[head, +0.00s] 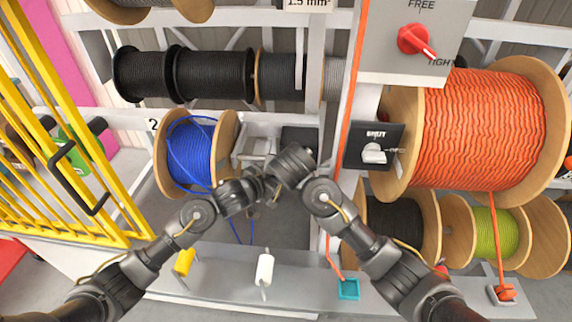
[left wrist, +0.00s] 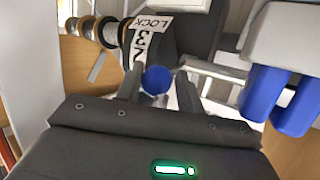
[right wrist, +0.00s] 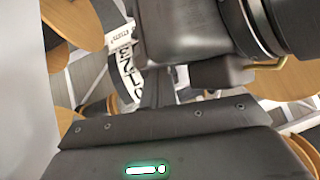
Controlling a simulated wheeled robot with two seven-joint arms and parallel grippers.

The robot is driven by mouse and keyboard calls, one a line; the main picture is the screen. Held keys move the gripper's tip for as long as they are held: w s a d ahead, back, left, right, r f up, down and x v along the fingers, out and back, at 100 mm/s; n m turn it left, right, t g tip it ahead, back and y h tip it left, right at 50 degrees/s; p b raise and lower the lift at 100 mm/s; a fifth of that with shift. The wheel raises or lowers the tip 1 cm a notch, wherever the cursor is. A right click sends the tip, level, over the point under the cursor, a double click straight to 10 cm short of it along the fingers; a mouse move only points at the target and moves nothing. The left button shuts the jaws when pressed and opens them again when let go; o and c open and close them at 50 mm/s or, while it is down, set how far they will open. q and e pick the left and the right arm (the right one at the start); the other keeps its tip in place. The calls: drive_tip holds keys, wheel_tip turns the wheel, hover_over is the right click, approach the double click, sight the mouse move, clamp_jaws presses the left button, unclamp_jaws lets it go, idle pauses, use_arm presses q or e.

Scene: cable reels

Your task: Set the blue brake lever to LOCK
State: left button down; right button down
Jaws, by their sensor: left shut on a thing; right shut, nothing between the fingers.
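The blue ball knob (left wrist: 157,79) of the brake lever sits between the two fingers of my left gripper (left wrist: 158,84), which is shut on it. A curved white scale plate (left wrist: 139,48) stands just beyond, with the word LOCK at its upper end and digits below. The knob lies nearer the digits than the word LOCK. My right gripper (right wrist: 156,78) is shut and empty, near the same scale plate (right wrist: 126,66). In the head view both grippers and the lever are hidden behind my wrists, to the right of the blue cable reel (head: 195,152).
A dark arm part fills the upper right of the right wrist view, close to the right fingers. A large orange reel (head: 480,130) and a grey FREE/TIGHT panel (head: 390,62) with a red knob stand at right. A yellow barrier (head: 105,185) stands at left.

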use_arm(q)
drive_tip(key=c, duration=1.3)
unclamp_jaws()
drive_tip(key=shift+w+d+r, duration=0.1)
drive_tip(key=shift+r, duration=0.3)
drive_tip(key=o, duration=0.4)
drive_tip(key=shift+w, duration=0.1)
use_arm(e)
drive_tip(key=shift+f, duration=0.5)
